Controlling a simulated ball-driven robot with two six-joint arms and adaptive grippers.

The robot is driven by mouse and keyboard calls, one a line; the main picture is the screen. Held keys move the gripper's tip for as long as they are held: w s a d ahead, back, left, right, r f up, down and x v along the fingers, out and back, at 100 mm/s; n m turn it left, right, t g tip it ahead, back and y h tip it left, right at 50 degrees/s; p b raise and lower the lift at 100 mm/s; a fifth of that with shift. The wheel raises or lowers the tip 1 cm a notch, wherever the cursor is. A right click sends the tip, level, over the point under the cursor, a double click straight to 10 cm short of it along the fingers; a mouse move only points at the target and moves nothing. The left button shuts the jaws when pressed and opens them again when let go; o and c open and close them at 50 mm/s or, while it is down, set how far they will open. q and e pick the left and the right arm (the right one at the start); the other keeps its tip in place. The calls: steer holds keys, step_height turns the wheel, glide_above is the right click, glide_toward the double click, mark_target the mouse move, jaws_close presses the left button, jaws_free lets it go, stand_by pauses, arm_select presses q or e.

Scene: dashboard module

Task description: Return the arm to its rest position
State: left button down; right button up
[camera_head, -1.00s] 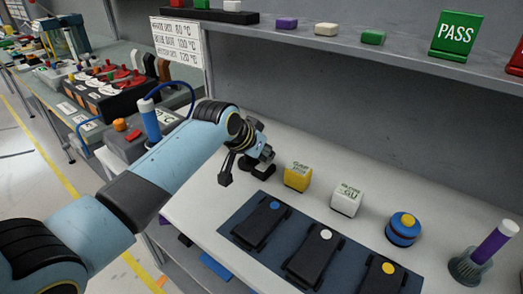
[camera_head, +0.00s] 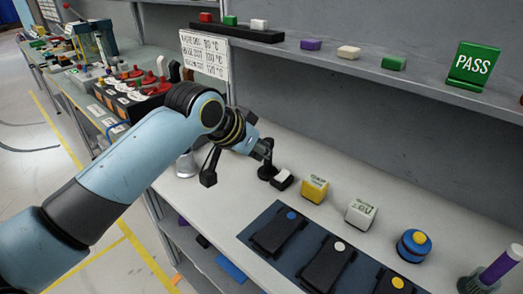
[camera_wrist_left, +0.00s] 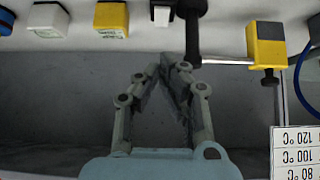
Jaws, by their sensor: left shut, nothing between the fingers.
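My left arm (camera_head: 140,155) reaches in from the left over the workbench (camera_head: 215,205). Its gripper (camera_head: 262,148) points away to the right above the bench, near a small white-topped black block (camera_head: 282,179). The wrist view shows the two fingers (camera_wrist_left: 168,68) drawn together, with nothing between them. A dark post stands just beyond the fingertips in that view; I cannot tell whether they touch it. My right gripper is not in view.
A yellow block (camera_head: 314,189), a white block (camera_head: 360,213) and a blue round button unit (camera_head: 413,245) stand in a row. A dark mat (camera_head: 258,222) holds black modules in front. Above is a shelf (camera_head: 330,58) with a green PASS sign (camera_head: 471,66). A temperature label (camera_head: 205,54) hangs at left.

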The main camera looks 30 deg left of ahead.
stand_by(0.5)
arm_select(q)
steer(key=s+d+g+y, duration=0.15)
steer(key=s+g, duration=0.35)
steer(key=s, duration=2.1)
step_height(320, 180, down, 38)
steer(key=s+a+r+n+g+b, duration=0.1)
steer(key=s+a+b, duration=0.2)
steer(key=b, duration=0.6)
steer(key=s+f+b, duration=0.3)
steer(key=s+f, duration=0.5)
steer(key=f, duration=0.3)
steer(key=s+f+g+b, duration=0.1)
steer(key=s+f+b, duration=0.3)
steer(key=s+f, duration=0.5)
step_height(320, 180, down, 2)
steer(key=shift+s+a+f, duration=0.25)
steer(key=shift+a, duration=0.15)
steer(key=shift+y, duration=0.25)
